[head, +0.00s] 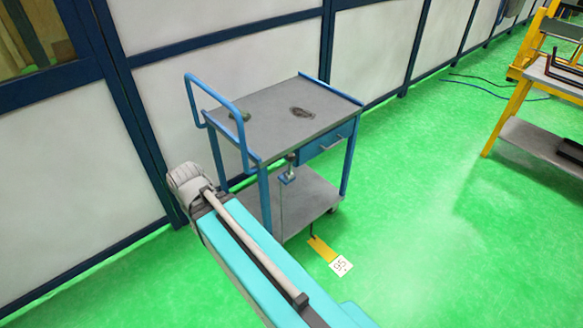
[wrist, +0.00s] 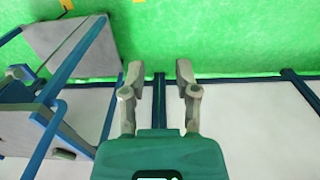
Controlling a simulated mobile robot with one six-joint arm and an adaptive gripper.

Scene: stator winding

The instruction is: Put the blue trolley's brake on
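The blue trolley (head: 335,114) stands upright on the green floor in front of the wall panels. It has a grey top, a blue push handle (head: 220,103) at its left end, a drawer (head: 330,143) and a grey lower shelf (head: 312,194). A caster (head: 333,209) shows under its right corner; the other casters are hidden by my arm or the trolley. I cannot make out the brake lever. My gripper (wrist: 157,76) is open and empty in the wrist view, apart from the trolley (wrist: 85,45), which is at the left there. I cannot make out its fingers in the head view.
A yellow strip (head: 321,248) and a white card marked 95 (head: 341,266) lie on the floor by the trolley. Blue-framed wall panels (head: 230,60) stand close behind it. A yellow-framed rack (head: 508,112) stands at right. Open floor (head: 430,190) lies between.

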